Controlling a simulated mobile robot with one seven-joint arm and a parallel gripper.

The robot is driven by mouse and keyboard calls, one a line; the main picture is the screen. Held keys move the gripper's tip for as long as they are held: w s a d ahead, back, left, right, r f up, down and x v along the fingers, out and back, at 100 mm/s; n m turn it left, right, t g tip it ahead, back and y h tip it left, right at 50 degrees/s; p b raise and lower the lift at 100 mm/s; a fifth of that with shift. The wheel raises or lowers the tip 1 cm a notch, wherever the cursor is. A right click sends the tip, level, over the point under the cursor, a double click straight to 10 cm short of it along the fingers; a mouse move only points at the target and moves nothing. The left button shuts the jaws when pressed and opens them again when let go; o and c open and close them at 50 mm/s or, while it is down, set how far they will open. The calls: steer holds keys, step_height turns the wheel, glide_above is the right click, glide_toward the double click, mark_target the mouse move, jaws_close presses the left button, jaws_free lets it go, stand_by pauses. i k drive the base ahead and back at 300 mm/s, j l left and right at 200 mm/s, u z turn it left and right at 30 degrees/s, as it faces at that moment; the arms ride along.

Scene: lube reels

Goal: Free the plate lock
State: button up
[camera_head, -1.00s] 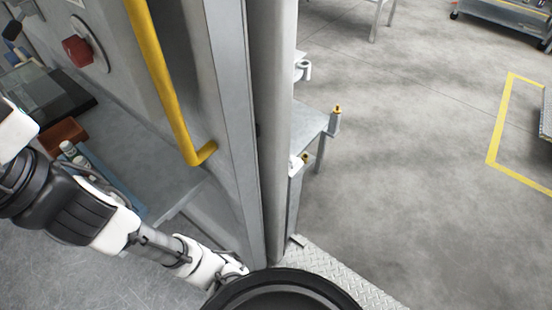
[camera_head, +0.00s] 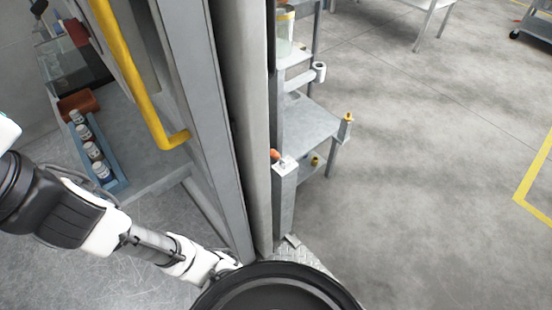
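I cannot single out a part that is surely the plate lock. A grey post (camera_head: 284,205) right of the big column has a pale top plate (camera_head: 285,168) with a small orange knob (camera_head: 274,155) at its left edge. A patch of tread plate (camera_head: 300,256) lies on the floor at its foot. My arm reaches in from the left. My gripper (camera_head: 226,266) is low in the picture, left of the column's foot and partly hidden by my dark round body part. Its fingers are too small and covered to read.
A tall grey column (camera_head: 238,110) and a panel with a yellow handle (camera_head: 148,115) stand close ahead. Left is a bench with a blue tray (camera_head: 110,165) of several bottles. A grey shelf stand (camera_head: 312,122) stands behind the post. Open floor (camera_head: 430,200) lies right.

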mark_target(274, 154)
steer(key=l+u, duration=0.35)
steer(key=l, duration=0.35)
steer(key=k+l+z, duration=0.1)
steer(key=l, duration=0.3)
steer(key=k+l, duration=0.1)
steer(key=l, duration=0.35)
steer(key=z, duration=0.05)
